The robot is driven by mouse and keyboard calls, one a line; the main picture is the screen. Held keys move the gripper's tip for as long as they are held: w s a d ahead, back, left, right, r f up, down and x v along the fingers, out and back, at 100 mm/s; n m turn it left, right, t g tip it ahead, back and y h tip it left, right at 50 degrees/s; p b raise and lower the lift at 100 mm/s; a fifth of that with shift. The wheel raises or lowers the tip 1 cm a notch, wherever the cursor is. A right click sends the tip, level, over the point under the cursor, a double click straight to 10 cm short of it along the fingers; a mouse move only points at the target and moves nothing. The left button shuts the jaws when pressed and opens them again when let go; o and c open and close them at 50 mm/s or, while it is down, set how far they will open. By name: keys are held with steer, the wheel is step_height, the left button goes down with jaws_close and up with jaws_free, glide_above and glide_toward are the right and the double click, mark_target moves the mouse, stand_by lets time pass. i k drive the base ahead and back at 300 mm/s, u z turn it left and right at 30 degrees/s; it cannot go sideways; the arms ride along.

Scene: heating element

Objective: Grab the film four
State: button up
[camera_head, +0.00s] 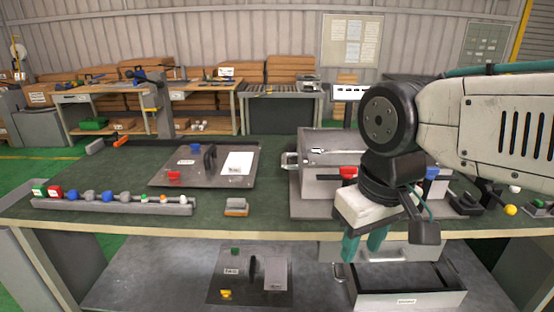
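I cannot tell for certain which thing is film four, because the labels are too small to read. A dark flat plate (214,178) with a black upright handle, a white sheet and a red piece lies on the green tabletop, left of centre. A similar dark plate (232,290) with a handle, a grey sheet, and green and yellow pieces lies on the lower shelf. My gripper (364,246) points down at the table's front edge, to the right of both plates. Its two teal fingers look apart, with nothing seen between them.
A grey metal box (320,145) with red and blue knobs stands behind my arm. A rail (110,206) with several coloured connectors runs along the left of the table (268,200). A small grey-orange block (236,207) sits near the front edge. An open metal drawer (400,300) is below my gripper.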

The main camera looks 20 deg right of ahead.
mark_target(237, 163)
steer(key=u, duration=0.45)
steer(key=k, duration=0.55)
steer(key=u, duration=0.75)
steer(key=i, duration=1.3)
steer(key=z, duration=1.25)
steer(key=i, duration=0.7)
steer(key=z, duration=0.75)
